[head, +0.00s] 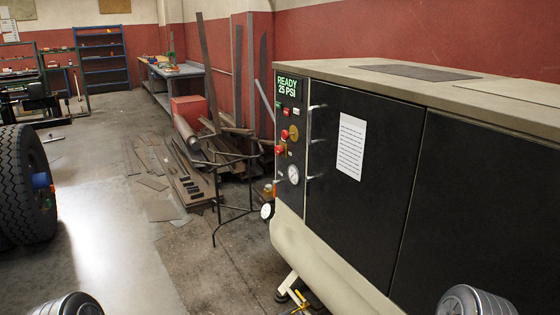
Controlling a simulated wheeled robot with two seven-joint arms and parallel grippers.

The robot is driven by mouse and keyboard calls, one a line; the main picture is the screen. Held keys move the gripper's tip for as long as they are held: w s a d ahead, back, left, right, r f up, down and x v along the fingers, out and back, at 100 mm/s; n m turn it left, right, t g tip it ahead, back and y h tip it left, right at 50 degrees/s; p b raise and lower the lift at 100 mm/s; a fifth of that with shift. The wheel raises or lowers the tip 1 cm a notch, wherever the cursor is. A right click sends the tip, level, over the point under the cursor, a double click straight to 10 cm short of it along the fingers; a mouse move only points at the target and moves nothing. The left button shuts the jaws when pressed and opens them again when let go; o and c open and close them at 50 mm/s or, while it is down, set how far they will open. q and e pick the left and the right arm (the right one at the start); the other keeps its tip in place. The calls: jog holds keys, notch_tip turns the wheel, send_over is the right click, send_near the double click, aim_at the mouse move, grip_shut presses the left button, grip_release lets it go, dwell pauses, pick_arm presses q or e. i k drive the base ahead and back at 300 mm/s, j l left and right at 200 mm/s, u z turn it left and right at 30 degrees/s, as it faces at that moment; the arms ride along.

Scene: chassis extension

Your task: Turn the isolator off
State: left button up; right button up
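A compressor cabinet (365,170) with black doors and a beige top stands at the right. Its narrow control panel (286,155) is on the end facing left. A lit display (288,86) at the top reads "READY 25 PSI". Below it are small buttons, a yellow disc (294,133) that looks like the isolator, and red knobs (284,134) beside and below it. The isolator's handle position is too small to tell. A round gauge (294,175) sits lower. Neither of my grippers is in view; only rounded metal parts of my arms show at the bottom edge.
A beige tank (315,262) runs along the cabinet's base, with a white gauge (267,210) at its end. A large tyre (24,185) is at far left.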

aim_at(279, 149)
jog(key=i+j, duration=0.1)
jog(key=i+z, duration=0.1)
jog(key=z, duration=0.55)
jog(key=i+j+z, duration=0.15)
jog(key=j+z, duration=0.2)
jog(key=i+j+z, duration=0.15)
jog(key=j+z, duration=0.15)
jog(key=j, duration=0.15)
jog(key=j+z, duration=0.35)
jog(key=i+j+z, duration=0.15)
jog(key=j, duration=1.45)
jog(key=j+z, duration=0.15)
jog(key=j, duration=1.4)
